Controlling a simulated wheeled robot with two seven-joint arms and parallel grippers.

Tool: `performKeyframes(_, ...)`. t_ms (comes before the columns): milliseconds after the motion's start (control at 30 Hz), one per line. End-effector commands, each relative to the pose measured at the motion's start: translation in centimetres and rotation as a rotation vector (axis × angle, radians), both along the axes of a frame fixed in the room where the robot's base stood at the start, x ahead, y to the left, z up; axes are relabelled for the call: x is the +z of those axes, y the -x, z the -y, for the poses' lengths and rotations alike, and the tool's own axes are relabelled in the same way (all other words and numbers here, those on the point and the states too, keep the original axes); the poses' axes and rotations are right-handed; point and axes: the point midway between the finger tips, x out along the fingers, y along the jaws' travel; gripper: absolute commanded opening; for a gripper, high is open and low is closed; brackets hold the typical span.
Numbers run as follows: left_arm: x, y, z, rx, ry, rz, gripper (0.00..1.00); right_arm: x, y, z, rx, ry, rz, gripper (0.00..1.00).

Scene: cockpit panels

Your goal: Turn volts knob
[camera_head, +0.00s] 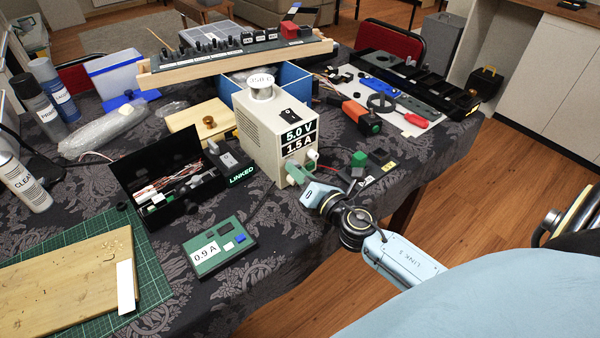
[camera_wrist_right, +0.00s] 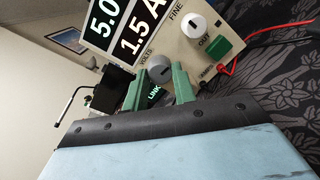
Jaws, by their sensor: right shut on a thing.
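The power supply (camera_head: 258,128) is a beige box near the table's front edge. Its displays read 5.0 V and 1.5 A. The volts knob (camera_wrist_right: 160,73) is a round grey knob beside the VOLTS label in the right wrist view. My right gripper (camera_head: 295,172) is at the box's front face, and its green fingers (camera_wrist_right: 160,82) are shut on the volts knob, one on each side. In the head view the fingers hide the knob. The FINE knob (camera_wrist_right: 193,27) is white and stands apart from the fingers. My left gripper is not in view.
A green switch (camera_wrist_right: 217,49) and red and black leads are close to the fingers. A green 0.9 A meter (camera_head: 220,246) and an open black box (camera_head: 160,170) lie to the left. A green block (camera_head: 359,159) is to the right.

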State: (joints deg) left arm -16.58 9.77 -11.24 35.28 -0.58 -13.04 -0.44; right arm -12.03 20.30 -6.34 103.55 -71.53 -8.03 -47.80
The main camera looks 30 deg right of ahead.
Motion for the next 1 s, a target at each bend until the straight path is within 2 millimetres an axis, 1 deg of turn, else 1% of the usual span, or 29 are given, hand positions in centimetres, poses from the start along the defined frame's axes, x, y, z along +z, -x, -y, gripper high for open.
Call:
performKeyframes(167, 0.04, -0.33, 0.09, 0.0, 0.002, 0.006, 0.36, -0.02, 0.03, 0.01, -0.001, -0.026, -0.003, 0.04)
performKeyframes(533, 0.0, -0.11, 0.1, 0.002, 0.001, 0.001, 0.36, -0.02, 0.02, 0.01, -0.001, -0.029, -0.003, 0.04)
performKeyframes(567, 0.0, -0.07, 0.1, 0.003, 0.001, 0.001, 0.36, -0.03, 0.02, 0.02, -0.001, -0.029, -0.003, 0.29)
performKeyframes(700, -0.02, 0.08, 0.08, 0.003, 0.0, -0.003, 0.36, -0.02, 0.02, 0.01, -0.001, -0.028, -0.003, 0.48)
performKeyframes(1000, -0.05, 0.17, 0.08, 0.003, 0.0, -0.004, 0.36, -0.03, 0.09, 0.01, -0.001, -0.028, -0.003, 0.49)
